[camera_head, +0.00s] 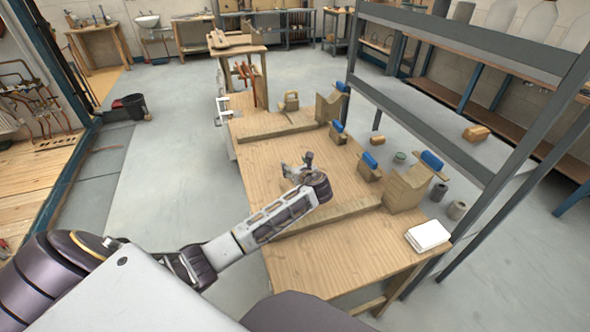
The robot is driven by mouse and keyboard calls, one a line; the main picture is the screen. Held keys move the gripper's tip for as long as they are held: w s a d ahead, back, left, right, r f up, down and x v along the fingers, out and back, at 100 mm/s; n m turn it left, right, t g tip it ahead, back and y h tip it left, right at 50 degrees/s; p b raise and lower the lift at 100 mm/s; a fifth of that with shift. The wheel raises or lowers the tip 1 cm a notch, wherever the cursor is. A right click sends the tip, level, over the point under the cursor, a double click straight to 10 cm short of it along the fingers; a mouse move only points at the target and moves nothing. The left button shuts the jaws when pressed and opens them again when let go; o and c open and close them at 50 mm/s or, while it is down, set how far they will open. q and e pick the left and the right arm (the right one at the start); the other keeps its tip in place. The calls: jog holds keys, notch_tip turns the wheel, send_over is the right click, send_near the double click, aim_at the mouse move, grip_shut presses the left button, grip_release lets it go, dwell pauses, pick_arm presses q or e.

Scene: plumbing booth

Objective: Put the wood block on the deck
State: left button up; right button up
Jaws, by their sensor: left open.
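My left arm reaches from the lower left over the wooden workbench (340,268). My left gripper (296,166) is above the middle of the bench top, open, and I see nothing between its fingers. Several wood pieces are in view, and I cannot tell which one is the task's wood block. Planked wooden flooring (35,195) at the far left may be the deck. My right gripper is out of view.
Wooden stands with blue parts (430,160) line the bench's right edge. A white pad (428,235) lies at the near right corner. Low wooden rails (330,216) cross the bench. A grey metal rack (460,150) stands close on the right. Floor left of the bench is clear.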

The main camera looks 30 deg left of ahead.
pick_arm(q)
jog(key=p+v, duration=0.1)
jog(key=v, duration=0.5)
jog(key=shift+d+r, duration=0.1)
jog(key=shift+d, duration=0.05)
jog(key=v, duration=0.4)
jog(key=shift+s, duration=0.15)
jog(key=shift+s+d+r, duration=0.2)
jog(key=shift+s+d, duration=0.05)
jog(key=shift+d, duration=0.1)
jog(key=shift+c, duration=0.2)
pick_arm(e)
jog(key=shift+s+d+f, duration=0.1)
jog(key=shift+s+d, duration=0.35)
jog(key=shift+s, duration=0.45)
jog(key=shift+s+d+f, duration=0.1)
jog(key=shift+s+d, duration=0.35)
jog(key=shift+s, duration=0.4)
